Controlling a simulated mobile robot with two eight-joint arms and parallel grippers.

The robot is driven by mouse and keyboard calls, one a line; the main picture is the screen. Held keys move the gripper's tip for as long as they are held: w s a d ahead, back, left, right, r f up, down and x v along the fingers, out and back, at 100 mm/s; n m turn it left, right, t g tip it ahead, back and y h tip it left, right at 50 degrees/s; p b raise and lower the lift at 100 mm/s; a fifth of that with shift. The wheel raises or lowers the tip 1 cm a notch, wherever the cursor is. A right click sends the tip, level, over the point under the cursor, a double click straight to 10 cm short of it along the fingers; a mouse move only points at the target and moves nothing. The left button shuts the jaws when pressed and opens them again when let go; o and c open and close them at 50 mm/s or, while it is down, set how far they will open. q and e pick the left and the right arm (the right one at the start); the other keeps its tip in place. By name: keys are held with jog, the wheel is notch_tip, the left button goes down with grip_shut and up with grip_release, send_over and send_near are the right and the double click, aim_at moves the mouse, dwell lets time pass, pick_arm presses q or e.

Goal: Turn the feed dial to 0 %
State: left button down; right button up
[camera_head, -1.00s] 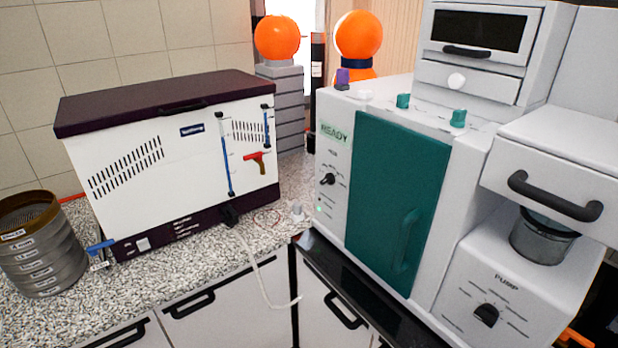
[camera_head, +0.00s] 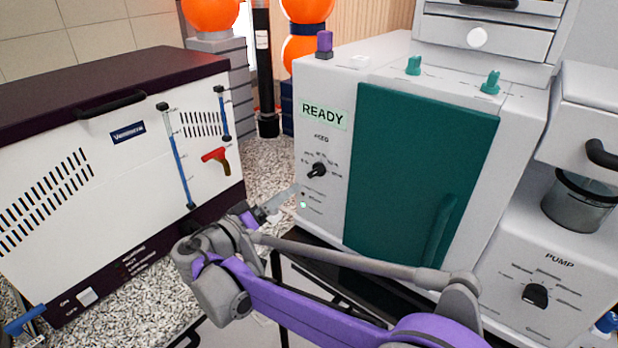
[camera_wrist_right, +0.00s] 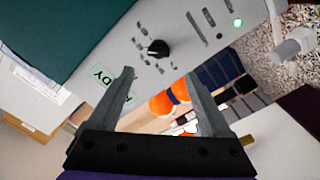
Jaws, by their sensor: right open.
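The feed dial (camera_head: 317,170) is a small black knob on the white front of the machine with the green door, below a lit READY display (camera_head: 323,114). Tick marks surround it; which mark it points at is too small to tell. My right gripper (camera_head: 278,202) is in front of this panel, below and left of the dial, apart from it. In the right wrist view the picture is turned, and the dial (camera_wrist_right: 158,48) shows beyond the gap between the two spread fingers of the right gripper (camera_wrist_right: 159,80). Nothing is between them. My left gripper is not in view.
The green door (camera_head: 420,170) is just right of the dial panel. A white box with a dark lid (camera_head: 110,75) stands left, with a red-handled valve (camera_head: 216,156). A pump dial (camera_head: 535,294) is at lower right. Speckled counter (camera_head: 268,165) shows between the machines.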

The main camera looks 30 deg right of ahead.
aim_at(312, 174)
jog(key=x, duration=0.5)
jog(key=p+x, duration=0.1)
jog(key=x, duration=0.4)
jog(key=shift+s+d, duration=0.2)
grip_shut()
